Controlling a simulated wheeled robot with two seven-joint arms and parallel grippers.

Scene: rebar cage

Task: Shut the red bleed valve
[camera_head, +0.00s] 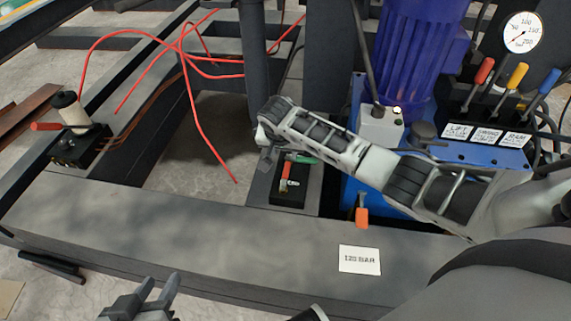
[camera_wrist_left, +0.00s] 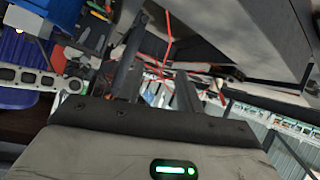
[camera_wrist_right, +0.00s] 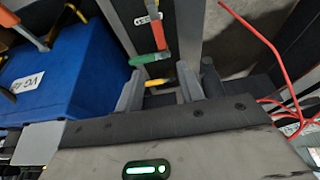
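A red valve handle (camera_head: 286,176) lies lengthwise over a black block (camera_head: 288,196), beside a green handle (camera_head: 304,158). In the right wrist view the red handle (camera_wrist_right: 157,34) runs lengthwise, with the green handle (camera_wrist_right: 146,58) crosswise below it and a yellow handle (camera_wrist_right: 187,76) between my fingers in the picture. My right gripper (camera_head: 265,157) is open just left of the block; in its wrist view (camera_wrist_right: 170,88) both fingers are apart, and I cannot tell if they touch anything. My left gripper (camera_head: 155,290) is open and empty, at the front, away from the valves.
A blue power unit (camera_head: 497,150) with red, yellow and blue levers and a gauge (camera_head: 522,33) stands right. An orange-red handle (camera_head: 361,215) hangs at its front. Red hoses (camera_head: 203,125) trail left. The front beam carries a "120 BAR" card (camera_head: 360,260) and is otherwise largely clear.

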